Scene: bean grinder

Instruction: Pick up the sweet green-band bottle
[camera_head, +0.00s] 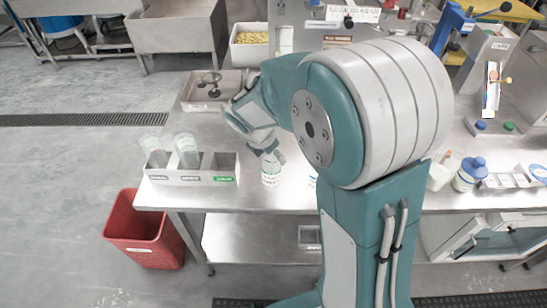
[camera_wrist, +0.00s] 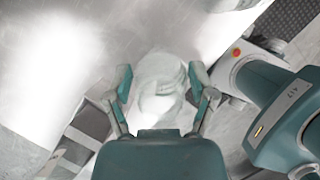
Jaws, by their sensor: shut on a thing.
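The small clear bottle (camera_head: 270,178) with a green-marked label is upright above or on the steel table, right of the sorting rack. I cannot tell if its base touches the table. My gripper (camera_head: 267,153) is at its top, with the fingers shut around it. In the wrist view, the whitish, glassy bottle (camera_wrist: 160,88) fills the space between the two teal fingertips (camera_wrist: 160,82). Its label is not readable there. My arm hides part of the table behind and to the right.
A steel rack (camera_head: 190,180) holds two clear bottles; its right compartment, with a green label (camera_head: 222,179), looks empty. A tray (camera_head: 207,98) with dark tools lies behind. A red bin (camera_head: 143,232) stands on the floor at left. A blue-capped bottle (camera_head: 468,177) stands right of my arm.

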